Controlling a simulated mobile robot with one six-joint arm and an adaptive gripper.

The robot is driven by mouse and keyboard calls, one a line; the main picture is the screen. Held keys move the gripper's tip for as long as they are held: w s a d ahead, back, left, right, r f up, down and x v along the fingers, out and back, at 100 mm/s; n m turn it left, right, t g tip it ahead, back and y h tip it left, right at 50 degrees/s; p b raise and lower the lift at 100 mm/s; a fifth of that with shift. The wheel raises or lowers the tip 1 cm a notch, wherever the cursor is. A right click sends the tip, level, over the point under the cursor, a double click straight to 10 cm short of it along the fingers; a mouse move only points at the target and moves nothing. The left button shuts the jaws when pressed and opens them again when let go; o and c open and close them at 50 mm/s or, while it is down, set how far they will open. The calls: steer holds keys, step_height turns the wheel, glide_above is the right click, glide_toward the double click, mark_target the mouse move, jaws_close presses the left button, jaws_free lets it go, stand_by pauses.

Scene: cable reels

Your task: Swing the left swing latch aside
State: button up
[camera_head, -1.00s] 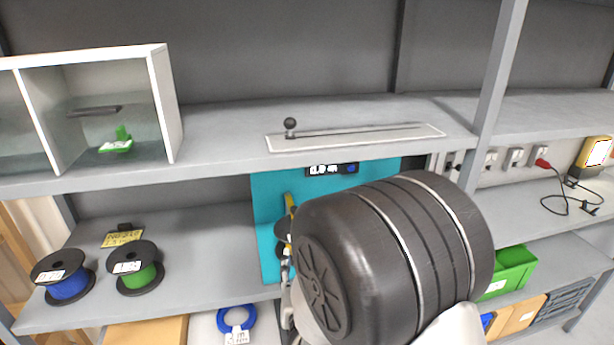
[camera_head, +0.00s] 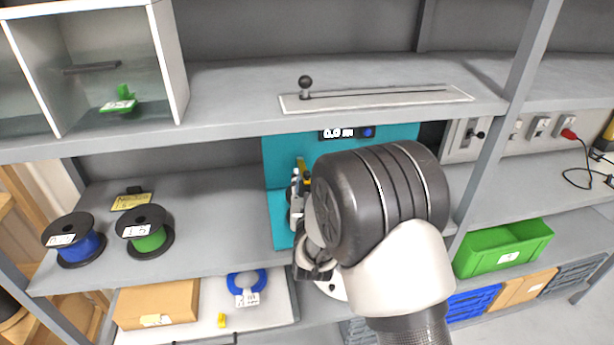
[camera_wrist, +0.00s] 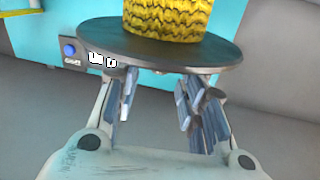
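I cannot make out the left swing latch for certain in either view. A teal panel (camera_head: 275,160) with a small display (camera_head: 345,133) stands under the upper shelf, behind my arm. My gripper (camera_head: 298,185) is in front of its left part, mostly hidden by my wrist. A narrow yellow part (camera_head: 302,168) shows just beside it. In the wrist view my gripper (camera_wrist: 162,88) is open, with a gap between its fingers. A reel with a dark round flange (camera_wrist: 160,45) and yellow winding (camera_wrist: 170,17) fills the top; the fingertips are close under the flange, contact unclear.
A blue reel (camera_head: 76,240) and a green reel (camera_head: 146,231) stand on the shelf to the left. A slider with a black knob (camera_head: 305,82) lies on the upper shelf. A green bin (camera_head: 500,250) is at right. The shelf between reels and panel is clear.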

mark_target(307, 176)
steer(key=shift+w+a, duration=0.15)
steer(key=shift+w, duration=0.75)
steer(key=shift+w+a, duration=0.1)
steer(key=shift+w, duration=0.8)
steer(key=shift+c, duration=0.4)
jaws_close()
